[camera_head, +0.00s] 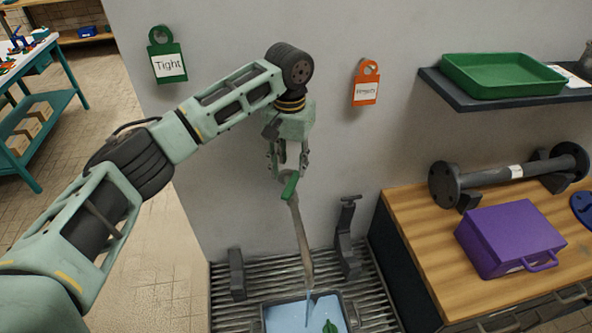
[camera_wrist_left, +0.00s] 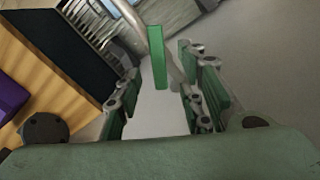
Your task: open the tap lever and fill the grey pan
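The green tap lever (camera_head: 290,187) sits at the top of a grey metal spout (camera_head: 301,235) by the wall. My left gripper (camera_head: 288,172) is right above the lever. In the left wrist view the lever (camera_wrist_left: 157,58) shows beyond and between the parted fingers (camera_wrist_left: 157,100); they do not close on it. A thin bluish stream (camera_head: 308,306) runs below the spout's end. The grey pan (camera_head: 264,316) stands under it on a slatted grate, cut off by the bottom edge. Bluish water and a green leaf-like thing show inside the pan. My right gripper is out of view.
Dark upright brackets (camera_head: 346,240) (camera_head: 237,275) stand on the grate (camera_head: 222,310) beside the pan. A wooden bench (camera_head: 425,255) at right bears a purple case (camera_head: 510,238) and a flanged pipe (camera_head: 500,175). A green tray (camera_head: 500,76) lies on the wall shelf. Tags hang on the wall.

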